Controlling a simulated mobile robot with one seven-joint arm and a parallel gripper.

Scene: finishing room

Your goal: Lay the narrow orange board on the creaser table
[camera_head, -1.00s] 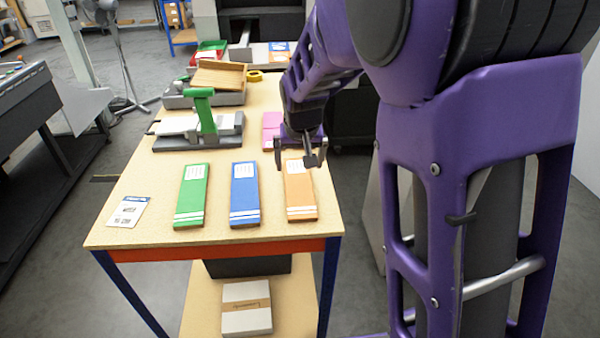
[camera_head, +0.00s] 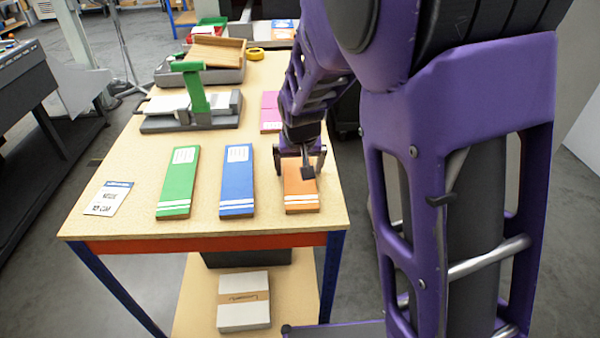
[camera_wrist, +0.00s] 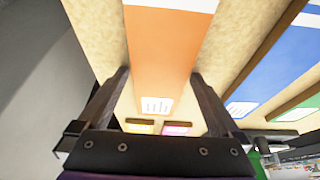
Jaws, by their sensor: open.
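The narrow orange board (camera_head: 301,199) lies flat at the right of the wooden-topped table (camera_head: 190,228), its near end with white stripes facing me. My gripper (camera_head: 300,164) is open above the board's far half, one finger on each side in the picture. In the wrist view the orange board (camera_wrist: 165,60) runs between my two spread fingers (camera_wrist: 160,92), its white label near the bottom. I cannot tell how high the fingertips are above the table. My gripper and arm hide the board's far end in the head view.
A blue board (camera_head: 237,185) and a green board (camera_head: 178,185) lie left of the orange one. A printed card (camera_head: 109,198) lies at the left edge. A grey device with a green handle (camera_head: 195,90) and a pink piece (camera_head: 269,110) are behind.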

